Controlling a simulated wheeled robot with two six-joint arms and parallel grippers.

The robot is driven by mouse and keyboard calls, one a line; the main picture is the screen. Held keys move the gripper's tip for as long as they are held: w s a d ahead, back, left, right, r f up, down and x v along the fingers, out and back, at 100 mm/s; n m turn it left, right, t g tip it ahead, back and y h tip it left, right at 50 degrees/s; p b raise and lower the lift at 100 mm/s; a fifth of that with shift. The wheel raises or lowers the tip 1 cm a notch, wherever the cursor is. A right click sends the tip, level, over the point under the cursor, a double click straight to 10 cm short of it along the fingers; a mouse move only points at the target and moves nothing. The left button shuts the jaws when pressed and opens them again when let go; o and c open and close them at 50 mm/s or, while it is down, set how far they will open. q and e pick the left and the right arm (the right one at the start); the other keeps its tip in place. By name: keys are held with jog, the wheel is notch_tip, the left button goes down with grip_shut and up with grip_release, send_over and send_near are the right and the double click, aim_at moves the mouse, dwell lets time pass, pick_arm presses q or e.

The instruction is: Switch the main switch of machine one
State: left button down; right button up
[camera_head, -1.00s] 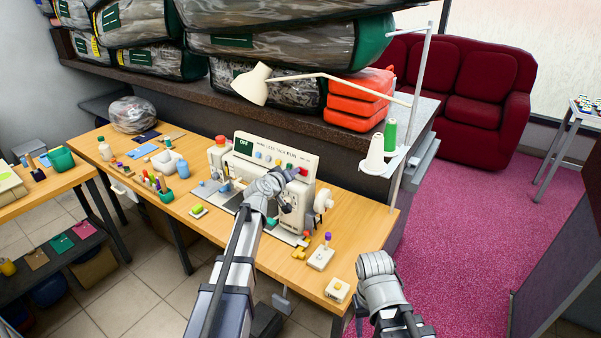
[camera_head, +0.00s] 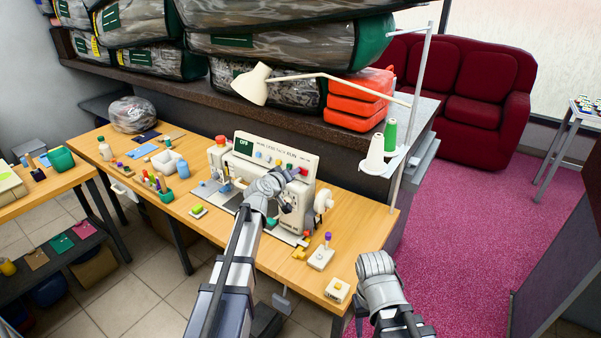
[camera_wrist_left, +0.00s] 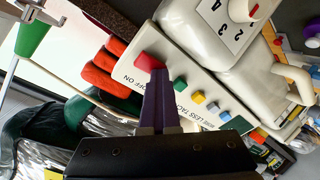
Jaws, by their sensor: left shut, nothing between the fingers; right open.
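The sewing machine (camera_head: 300,205) stands on the wooden table, with a labelled upright panel (camera_head: 262,152) along its top. A green sign on the panel's left end reads OFF. A red switch (camera_wrist_left: 148,62) sits at one end of the panel in the left wrist view; it also shows at the panel's right end in the head view (camera_head: 303,171). My left gripper (camera_wrist_left: 158,74) is shut and empty, its dark fingertips right at the red switch; I cannot tell whether they touch.
A thin lamp arm (camera_head: 330,77) and a thread stand (camera_head: 405,140) with cones rise behind the machine. Small controls (camera_head: 322,254) lie on the table's right part. Bagged comforters (camera_head: 290,45) and red cases (camera_head: 358,100) fill the shelf behind.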

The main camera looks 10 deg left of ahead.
pick_arm(q)
jog(key=shift+d, duration=0.2)
jog(key=shift+p+v, duration=0.8)
jog(key=shift+v, duration=1.55)
jog(key=shift+a, duration=0.1)
